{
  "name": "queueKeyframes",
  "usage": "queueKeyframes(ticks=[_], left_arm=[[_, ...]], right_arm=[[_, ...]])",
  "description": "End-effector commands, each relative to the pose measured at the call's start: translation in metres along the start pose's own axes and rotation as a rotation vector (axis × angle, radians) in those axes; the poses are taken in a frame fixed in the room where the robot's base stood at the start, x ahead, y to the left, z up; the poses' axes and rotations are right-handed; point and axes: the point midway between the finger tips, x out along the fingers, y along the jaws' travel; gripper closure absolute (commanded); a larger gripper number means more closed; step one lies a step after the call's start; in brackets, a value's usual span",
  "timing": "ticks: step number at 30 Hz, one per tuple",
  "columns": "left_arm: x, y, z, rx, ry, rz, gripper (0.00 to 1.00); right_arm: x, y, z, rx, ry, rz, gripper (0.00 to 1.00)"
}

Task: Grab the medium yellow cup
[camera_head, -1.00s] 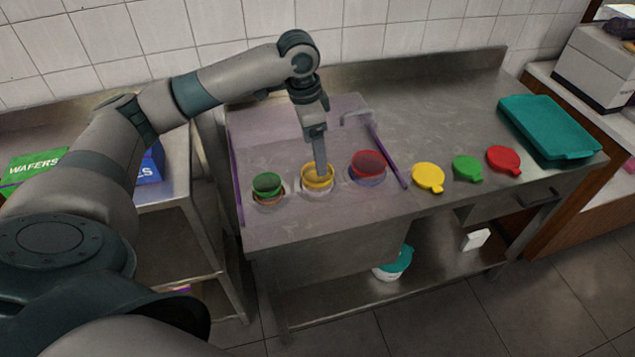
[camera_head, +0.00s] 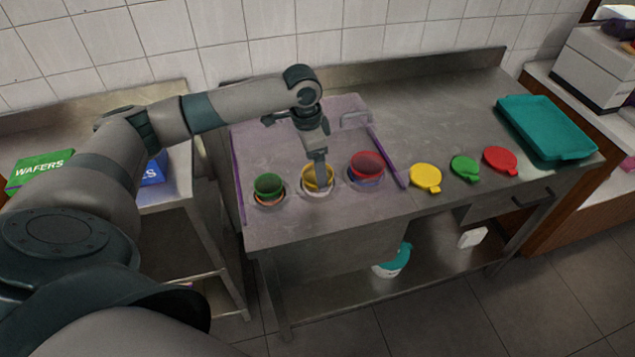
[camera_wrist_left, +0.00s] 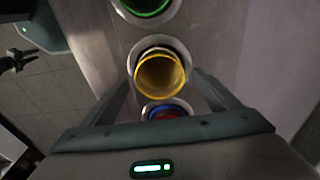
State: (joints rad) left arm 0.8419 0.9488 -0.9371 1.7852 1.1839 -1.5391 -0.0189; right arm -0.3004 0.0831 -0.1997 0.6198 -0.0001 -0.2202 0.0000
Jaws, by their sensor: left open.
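The yellow cup (camera_head: 310,178) sits in the middle hole of the counter, between a green cup (camera_head: 268,184) and a red cup (camera_head: 366,166). My left gripper (camera_head: 320,184) points down at the yellow cup, with a finger overlapping its right side in the head view. In the left wrist view, the open fingers of my left gripper (camera_wrist_left: 161,78) lie on both sides of the yellow cup (camera_wrist_left: 158,76). I cannot tell whether they touch it. The green cup (camera_wrist_left: 146,5) is at the top edge, and the red cup (camera_wrist_left: 160,112) is partly hidden below.
Yellow (camera_head: 425,176), green (camera_head: 464,166) and red (camera_head: 500,159) lids lie on the counter to the right. A teal tray (camera_head: 545,128) is at the far right. A purple-edged clear panel (camera_head: 388,157) stands right of the cups. Neighbouring cups leave narrow gaps.

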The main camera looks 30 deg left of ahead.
Motion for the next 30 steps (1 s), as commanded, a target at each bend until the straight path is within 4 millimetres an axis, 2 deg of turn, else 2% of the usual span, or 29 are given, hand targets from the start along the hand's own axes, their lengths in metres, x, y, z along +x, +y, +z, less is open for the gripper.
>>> queueKeyframes(ticks=[6,19,25,26,30], left_arm=[[0.0141,0.0003,0.0,0.001,0.0,-0.001,0.17],[0.0142,0.0003,-0.0001,0.001,0.001,-0.001,0.17],[0.0141,0.0003,-0.0001,0.001,0.001,-0.001,0.65],[0.0141,0.0003,-0.0001,0.001,0.001,-0.001,0.69],[0.014,0.0003,-0.0001,0.001,0.001,-0.001,0.69]], right_arm=[[-0.0044,-0.0016,-0.0007,0.001,0.0,-0.002,0.69],[-0.0038,-0.006,-0.0018,0.002,0.002,-0.006,0.69],[-0.0038,-0.0058,-0.0018,0.002,0.002,-0.006,0.69],[-0.0038,-0.0057,-0.0018,0.002,0.002,-0.006,0.69],[-0.0038,-0.0046,-0.0017,0.002,0.002,-0.005,0.69]])
